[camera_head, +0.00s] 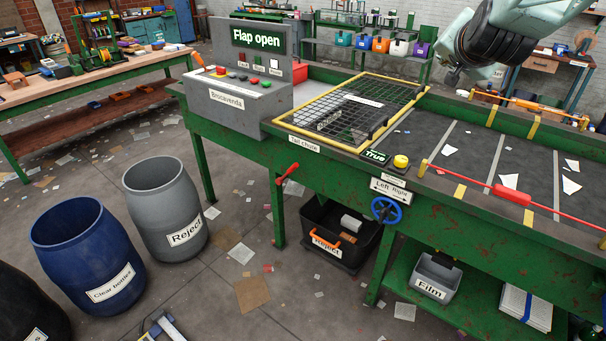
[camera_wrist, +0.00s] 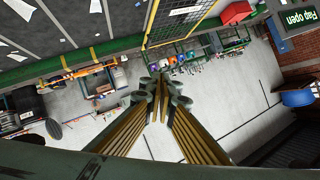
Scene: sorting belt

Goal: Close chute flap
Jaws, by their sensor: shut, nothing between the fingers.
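The tail chute is at the middle of the green sorting table, under a yellow-framed wire mesh (camera_head: 415,88); the "Tail chute" label (camera_head: 304,143) is on its front side. The flap itself is hard to make out beneath the mesh. A sign (camera_head: 256,39) on the grey console reads "Flap open"; it also shows in the wrist view (camera_wrist: 296,18). A red-handled lever (camera_head: 287,173) sticks out below the label. My gripper (camera_head: 453,76) is above the belt's far side, right of the mesh and well away from the lever. Its fingers (camera_wrist: 161,92) are shut and empty.
A blue handwheel (camera_head: 386,209) and a yellow button (camera_head: 400,162) are right of the chute. A red bar (camera_head: 480,185) runs along the belt's near edge. A reject crate (camera_head: 327,247) is under the table. Grey (camera_head: 160,205) and blue (camera_head: 85,250) barrels stand left.

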